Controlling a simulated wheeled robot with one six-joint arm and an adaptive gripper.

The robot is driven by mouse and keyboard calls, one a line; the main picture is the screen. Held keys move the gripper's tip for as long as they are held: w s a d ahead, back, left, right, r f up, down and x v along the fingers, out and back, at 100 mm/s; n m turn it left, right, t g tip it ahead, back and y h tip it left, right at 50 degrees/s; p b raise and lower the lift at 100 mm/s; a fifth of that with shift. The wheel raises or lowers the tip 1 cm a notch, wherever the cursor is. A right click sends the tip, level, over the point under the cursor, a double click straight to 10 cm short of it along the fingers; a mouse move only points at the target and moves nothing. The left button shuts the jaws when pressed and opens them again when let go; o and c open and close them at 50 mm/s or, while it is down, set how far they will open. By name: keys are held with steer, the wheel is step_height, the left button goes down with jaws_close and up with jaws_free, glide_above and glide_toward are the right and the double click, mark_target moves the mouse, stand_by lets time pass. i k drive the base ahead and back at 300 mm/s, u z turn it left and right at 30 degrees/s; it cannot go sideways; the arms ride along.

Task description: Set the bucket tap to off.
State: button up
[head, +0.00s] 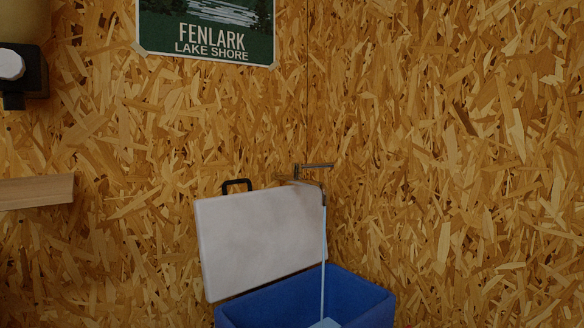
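The tap (296,173) is on the chipboard wall near the corner, with a thin grey lever (318,165) pointing right. Its spout bends down over a blue box (362,304) with a raised white lid (258,243). A thin pale-blue stream (323,250) runs from the spout down into the box, so water appears to be flowing. Pale-blue water (325,323) shows inside at the bottom edge of the picture. The lid partly covers the tap's lower left side. I see no round bucket; the blue box stands under the tap. My gripper is not in view.
The lid has a black handle (237,185) at its top, left of the tap. A wooden shelf (37,192) juts in at the left edge. A Fenlark poster (207,30) hangs on the wall above. The wall right of the tap is bare.

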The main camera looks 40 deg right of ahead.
mark_target(297, 167)
steer(key=k, duration=0.65)
steer(key=z, duration=1)
steer(key=i, duration=0.4)
steer(key=u, duration=0.05)
